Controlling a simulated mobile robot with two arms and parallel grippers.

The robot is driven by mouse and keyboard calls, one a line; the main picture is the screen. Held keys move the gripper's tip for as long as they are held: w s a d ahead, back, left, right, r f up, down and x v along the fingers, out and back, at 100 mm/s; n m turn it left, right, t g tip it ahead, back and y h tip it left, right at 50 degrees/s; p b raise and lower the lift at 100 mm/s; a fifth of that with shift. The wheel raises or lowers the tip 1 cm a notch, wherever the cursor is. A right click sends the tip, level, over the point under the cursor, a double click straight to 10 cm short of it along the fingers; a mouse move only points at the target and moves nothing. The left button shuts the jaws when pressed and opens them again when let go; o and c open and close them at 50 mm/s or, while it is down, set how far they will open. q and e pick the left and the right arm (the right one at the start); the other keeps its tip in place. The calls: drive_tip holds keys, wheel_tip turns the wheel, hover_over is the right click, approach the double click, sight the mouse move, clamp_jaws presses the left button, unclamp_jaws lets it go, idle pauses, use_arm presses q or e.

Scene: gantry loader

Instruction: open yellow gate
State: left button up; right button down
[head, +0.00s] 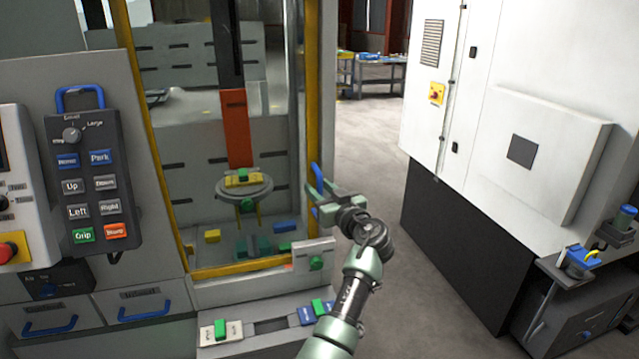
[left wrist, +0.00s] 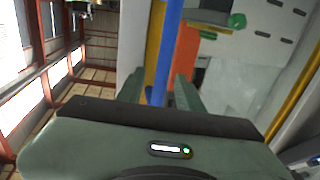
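The yellow gate (head: 312,100) is a yellow-framed clear panel on the front of the grey machine, and it looks shut. A blue upright handle (head: 316,178) is on its right post. My left gripper (head: 318,193) is at this handle, its arm coming up from below. In the left wrist view the blue handle (left wrist: 166,50) runs between the two fingers of the left gripper (left wrist: 160,88), with gaps showing beside it. The fingers are apart; contact is not clear. The yellow post (left wrist: 155,35) shows behind the handle. My right gripper is not in view.
Behind the gate are a round grey stand (head: 245,190) and several coloured blocks. A button pendant (head: 90,185) hangs at the left. A white cabinet (head: 540,130) stands at the right; the floor (head: 375,165) between is clear.

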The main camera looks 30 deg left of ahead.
use_arm(q)
drive_tip(key=shift+w+a, duration=0.1)
drive_tip(key=shift+a, duration=0.05)
clamp_jaws()
idle(1.4)
